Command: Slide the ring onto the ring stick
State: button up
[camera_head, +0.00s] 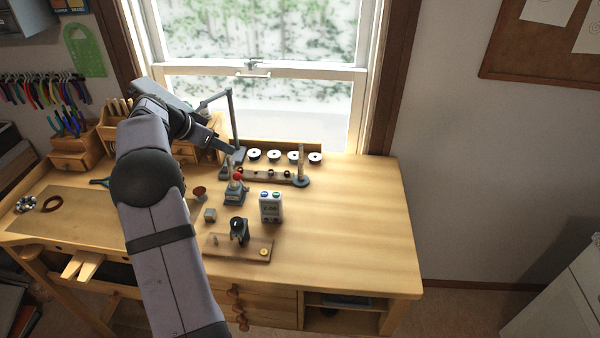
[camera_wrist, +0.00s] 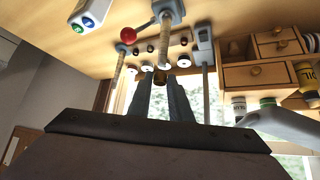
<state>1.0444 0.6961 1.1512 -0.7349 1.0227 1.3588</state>
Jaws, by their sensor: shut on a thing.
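My gripper (camera_head: 226,146) is at the end of my arm, above the back of the bench. In the wrist view my gripper (camera_wrist: 161,84) is shut on a small gold ring (camera_wrist: 161,76). A tan ribbed stick (camera_wrist: 165,42) on a blue-grey base rises close to the ring; they look apart, though depth is hard to judge. A second tan stick (camera_wrist: 118,68) stands on a round grey base to the left, and this one also shows in the head view (camera_head: 301,160). I cannot tell for sure which is the ring stick. The ring is not discernible in the head view.
A red ball knob (camera_head: 238,176) is beside the blue-grey base. A lamp (camera_head: 232,115) stands close to my gripper. Several white discs (camera_head: 273,156) line the back, with a low wooden rack before them. The bench's right side is clear.

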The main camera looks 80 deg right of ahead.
jog(key=shift+s, duration=0.1)
jog(key=s+d+r+m+g+y+p, duration=0.1)
jog(key=s+m+g+y+p, duration=0.35)
jog(key=s, duration=2.35)
jog(key=w+d+r+n+t+h+p, duration=0.1)
jog(key=w+d+n+t+h, duration=0.4)
jog(key=n, duration=0.5)
jog(key=w+d+r+t, duration=0.1)
jog(key=w+d+t, duration=0.1)
jog(key=d+t, duration=0.1)
jog(key=shift+w+d, duration=0.15)
jog(key=shift+n+t+h, duration=0.25)
jog(key=shift+f, duration=0.15)
jog(key=shift+f+b, duration=1.5)
jog(key=shift+f, duration=0.7)
